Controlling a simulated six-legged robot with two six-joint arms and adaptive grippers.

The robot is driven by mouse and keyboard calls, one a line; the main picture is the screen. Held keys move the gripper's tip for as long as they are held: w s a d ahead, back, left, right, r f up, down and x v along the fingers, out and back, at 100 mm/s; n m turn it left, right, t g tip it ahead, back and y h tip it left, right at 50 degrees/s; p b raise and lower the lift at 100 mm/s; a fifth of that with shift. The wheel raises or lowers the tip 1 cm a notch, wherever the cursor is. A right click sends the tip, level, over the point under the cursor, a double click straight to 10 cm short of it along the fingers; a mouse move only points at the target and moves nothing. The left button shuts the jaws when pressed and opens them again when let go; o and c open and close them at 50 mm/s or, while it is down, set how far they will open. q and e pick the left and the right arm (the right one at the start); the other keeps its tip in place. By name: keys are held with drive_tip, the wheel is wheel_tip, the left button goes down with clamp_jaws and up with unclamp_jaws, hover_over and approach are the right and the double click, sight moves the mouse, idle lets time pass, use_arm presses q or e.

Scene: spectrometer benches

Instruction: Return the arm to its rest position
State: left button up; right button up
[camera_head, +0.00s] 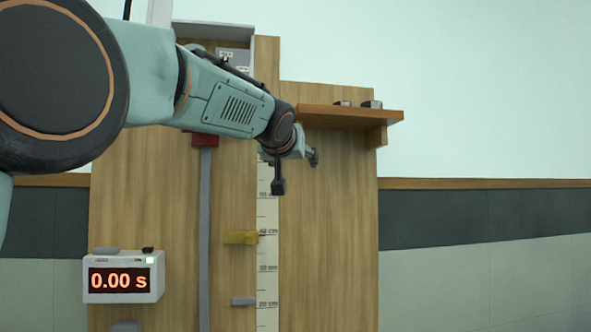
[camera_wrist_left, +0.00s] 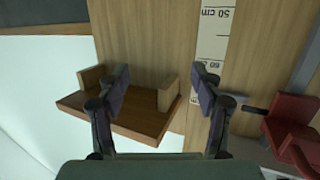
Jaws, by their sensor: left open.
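My left arm (camera_head: 225,100) reaches in from the left of the head view, in front of the tall wooden board (camera_head: 330,210). My left gripper (camera_head: 296,172) is at its end, near the scale strip (camera_head: 268,215) and below left of the wooden shelf (camera_head: 345,113). In the left wrist view, the gripper (camera_wrist_left: 163,88) has its two fingers wide apart with nothing between them. The shelf (camera_wrist_left: 140,122) shows behind and between the fingers there. My right gripper is in neither view.
A timer (camera_head: 123,278) reading 0.00 s stands lower left. A red part (camera_head: 204,139) tops a grey rail (camera_head: 204,230); a red part (camera_wrist_left: 292,122) also shows in the wrist view. Space right of the board is clear.

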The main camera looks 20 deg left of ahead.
use_arm(q)
drive_tip(key=shift+w+f, duration=0.2)
drive_tip(key=shift+f, duration=0.5)
